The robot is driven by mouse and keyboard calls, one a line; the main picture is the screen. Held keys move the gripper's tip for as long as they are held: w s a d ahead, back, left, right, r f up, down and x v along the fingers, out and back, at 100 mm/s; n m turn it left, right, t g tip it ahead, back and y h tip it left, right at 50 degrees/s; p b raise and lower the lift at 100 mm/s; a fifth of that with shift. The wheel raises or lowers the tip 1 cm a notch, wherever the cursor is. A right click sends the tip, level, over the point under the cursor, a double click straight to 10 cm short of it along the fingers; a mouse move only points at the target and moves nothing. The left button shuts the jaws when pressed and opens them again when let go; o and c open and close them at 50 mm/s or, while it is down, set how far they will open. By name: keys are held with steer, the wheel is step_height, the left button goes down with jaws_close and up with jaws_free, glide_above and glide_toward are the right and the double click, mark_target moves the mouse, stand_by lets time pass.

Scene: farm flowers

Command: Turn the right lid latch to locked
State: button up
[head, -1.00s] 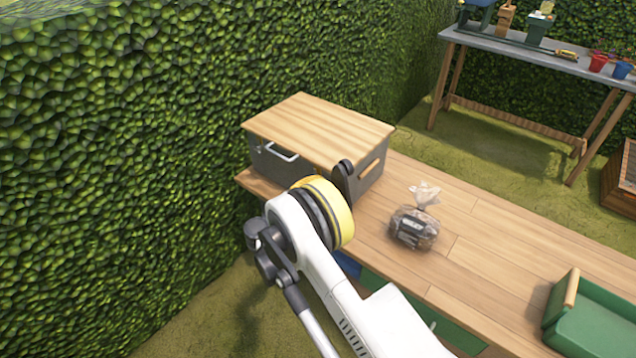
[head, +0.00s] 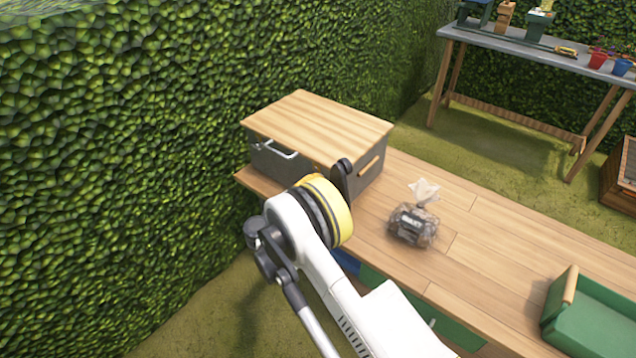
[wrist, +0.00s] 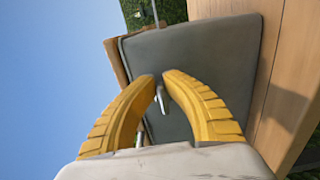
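The grey box (head: 262,162) with a wooden lid (head: 318,126) stands at the left end of the wooden bench in the head view. Its lid is down. My gripper (wrist: 160,79) is at the right part of the box front. In the wrist view its yellow fingers are drawn close together at the tips, with a small metal latch (wrist: 162,100) between them. They look shut on it, though the contact is partly hidden. The latch's exact angle is hard to read. In the head view my arm hides the latch and the fingertips.
A metal handle (head: 274,147) sits on the left of the box front. A clear bag with dark contents (head: 413,228) and a green tote (head: 590,318) are on the bench (head: 485,246). A tall hedge (head: 120,150) stands close on the left.

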steer(key=o, duration=0.3)
steer(key=shift+a, duration=0.1)
steer(key=shift+o, duration=0.2)
steer(key=v, duration=1.2)
steer(key=shift+w, duration=0.1)
